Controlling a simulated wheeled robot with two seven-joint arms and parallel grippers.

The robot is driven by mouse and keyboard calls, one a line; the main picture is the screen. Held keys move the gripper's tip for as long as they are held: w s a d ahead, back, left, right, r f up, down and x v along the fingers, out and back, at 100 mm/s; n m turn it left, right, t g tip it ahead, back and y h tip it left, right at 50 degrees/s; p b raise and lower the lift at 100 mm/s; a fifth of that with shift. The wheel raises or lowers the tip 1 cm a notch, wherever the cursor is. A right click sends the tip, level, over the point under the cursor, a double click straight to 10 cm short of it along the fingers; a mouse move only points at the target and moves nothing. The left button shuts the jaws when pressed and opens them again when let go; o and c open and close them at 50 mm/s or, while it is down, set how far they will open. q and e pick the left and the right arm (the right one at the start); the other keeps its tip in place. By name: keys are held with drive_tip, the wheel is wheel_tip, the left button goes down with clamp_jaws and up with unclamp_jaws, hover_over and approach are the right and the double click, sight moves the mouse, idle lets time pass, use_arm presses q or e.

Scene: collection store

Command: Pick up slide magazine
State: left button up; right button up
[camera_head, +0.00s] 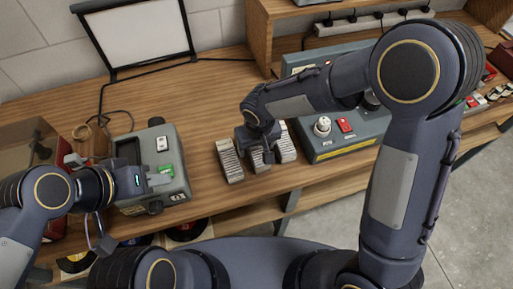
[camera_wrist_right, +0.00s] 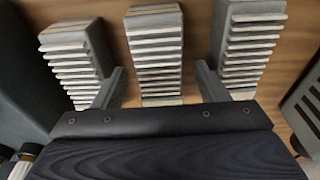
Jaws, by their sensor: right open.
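Several grey-and-white ribbed slide magazines stand on the wooden bench. In the head view one magazine (camera_head: 229,160) is left of my right gripper (camera_head: 258,155) and another (camera_head: 285,142) is right of it; the one between is mostly hidden by the gripper. In the right wrist view, my right gripper (camera_wrist_right: 160,88) is open, its two fingers on either side of the middle magazine (camera_wrist_right: 155,50). A left magazine (camera_wrist_right: 75,60) and a right magazine (camera_wrist_right: 247,45) lie outside the fingers. My left gripper (camera_head: 158,178) is over the grey device at the left; its jaw opening is unclear.
The grey device (camera_head: 165,143) has knobs and a green part. A grey-green console (camera_head: 345,145) with a white knob and red switch stands right of the magazines. A white screen (camera_head: 137,35) stands behind. The bench (camera_head: 205,85) is clear behind the magazines, except for cables.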

drive_tip(key=shift+f, duration=0.2)
drive_tip(key=c, duration=1.2)
drive_tip(key=shift+o, duration=0.2)
drive_tip(key=shift+r, duration=0.1)
